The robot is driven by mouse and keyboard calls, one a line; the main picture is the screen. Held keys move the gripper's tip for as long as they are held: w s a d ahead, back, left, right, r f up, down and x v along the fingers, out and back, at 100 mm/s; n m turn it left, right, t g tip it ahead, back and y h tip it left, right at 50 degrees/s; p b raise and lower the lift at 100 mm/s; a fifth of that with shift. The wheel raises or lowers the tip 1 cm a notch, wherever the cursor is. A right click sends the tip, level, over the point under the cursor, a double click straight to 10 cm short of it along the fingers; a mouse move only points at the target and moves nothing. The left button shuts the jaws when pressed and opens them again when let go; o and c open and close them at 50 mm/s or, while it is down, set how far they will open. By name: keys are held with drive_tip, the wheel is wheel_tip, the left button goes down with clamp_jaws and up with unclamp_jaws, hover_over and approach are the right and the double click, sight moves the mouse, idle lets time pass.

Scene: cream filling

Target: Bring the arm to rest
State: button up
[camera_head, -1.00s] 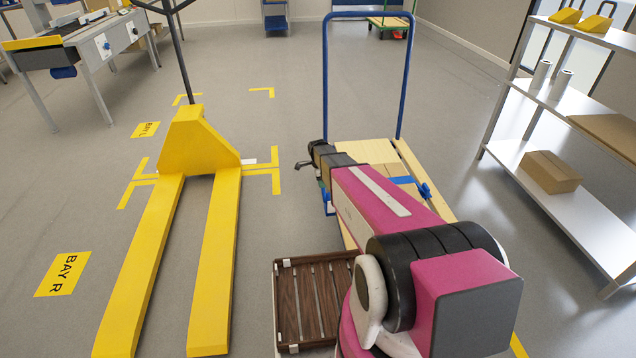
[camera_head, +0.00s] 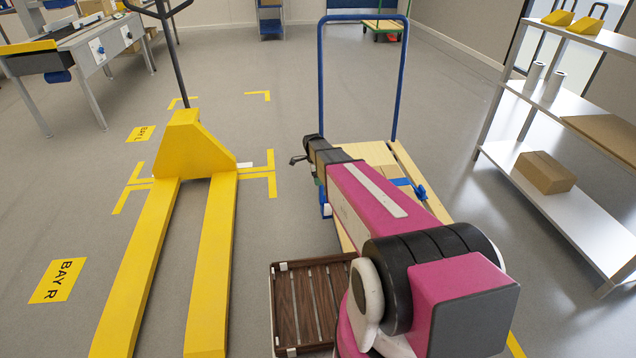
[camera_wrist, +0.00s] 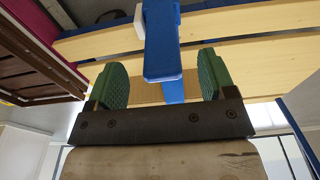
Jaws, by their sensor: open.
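My arm, magenta with black joints, reaches forward from the lower right in the head view. My gripper (camera_wrist: 163,78) shows in the wrist view as two green-padded fingers, wide apart. A blue clamp-like part (camera_wrist: 161,60) lies in the gap between them in that picture, with its tip near the palm; I cannot tell how far off it is. Nothing looks gripped. In the head view the arm's end is beside the wooden deck of the blue-handled trolley (camera_head: 404,153), and the fingers are mostly hidden there. A blue piece (camera_head: 421,191) sits on the deck's right edge.
A yellow pallet jack (camera_head: 187,150) stands to the left, between floor marks. A dark slatted wooden crate (camera_head: 305,305) is below my arm. A metal shelf (camera_head: 565,205) with a carton (camera_head: 545,172) stands at right. Grey floor between jack and trolley is clear.

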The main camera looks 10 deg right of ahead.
wheel_tip(320, 180, up, 6)
drive_tip(key=s+d+r+n, duration=0.1)
drive_tip(key=s+r+n, duration=0.2)
drive_tip(key=s+n, duration=0.6)
drive_tip(key=s+d+r+n+y, duration=0.1)
drive_tip(key=s+r+n, duration=0.2)
drive_tip(key=s+n, duration=0.6)
drive_tip(key=s, duration=1)
drive_tip(key=shift+r, duration=0.3)
